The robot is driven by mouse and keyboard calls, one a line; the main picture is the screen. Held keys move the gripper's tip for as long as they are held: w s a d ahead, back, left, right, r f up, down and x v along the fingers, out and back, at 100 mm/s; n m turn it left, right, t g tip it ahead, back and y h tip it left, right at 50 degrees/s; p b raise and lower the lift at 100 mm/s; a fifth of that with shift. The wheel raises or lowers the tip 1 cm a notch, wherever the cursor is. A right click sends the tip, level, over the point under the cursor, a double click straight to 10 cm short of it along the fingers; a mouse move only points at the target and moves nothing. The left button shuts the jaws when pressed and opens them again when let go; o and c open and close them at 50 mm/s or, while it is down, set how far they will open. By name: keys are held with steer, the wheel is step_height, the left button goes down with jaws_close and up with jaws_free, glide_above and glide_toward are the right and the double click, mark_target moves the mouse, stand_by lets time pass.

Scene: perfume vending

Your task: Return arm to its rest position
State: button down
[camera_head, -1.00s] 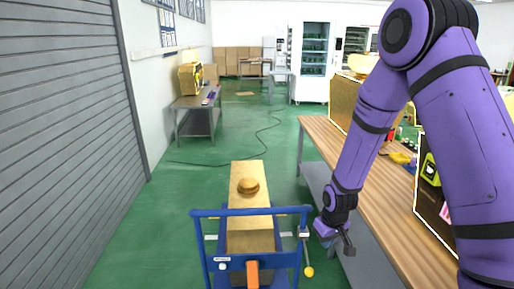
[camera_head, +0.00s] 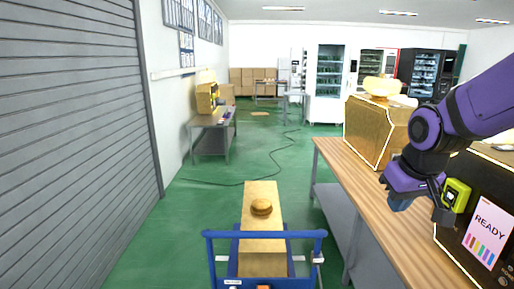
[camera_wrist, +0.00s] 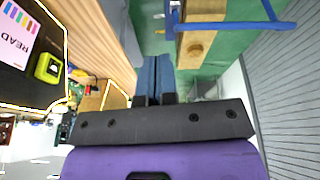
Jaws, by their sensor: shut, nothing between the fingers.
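My purple arm comes in from the right edge of the head view. My gripper (camera_head: 420,204) is held above the wooden table, in front of the dark machine with the READY screen. In the wrist view the fingers of my gripper (camera_wrist: 156,75) lie side by side, shut with nothing between them. Part of the machine is hidden behind my arm and gripper in the head view.
The wooden table (camera_head: 352,183) runs along the right. The dark machine (camera_head: 487,215) and a cardboard-coloured box (camera_head: 372,130) stand on it. A blue cart (camera_head: 265,236) carries a box with a round brown thing (camera_head: 261,207) on top. Green floor is free left of the cart.

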steer(key=s+r, duration=0.4)
steer(key=s, duration=0.3)
steer(key=s+d+r+m+t, duration=0.1)
steer(key=s+r, duration=0.3)
steer(key=s, duration=0.4)
steer(key=shift+s+d+r+m+t, duration=0.25)
steer(key=shift+d+r+m+t, duration=0.05)
steer(key=shift+r, duration=0.1)
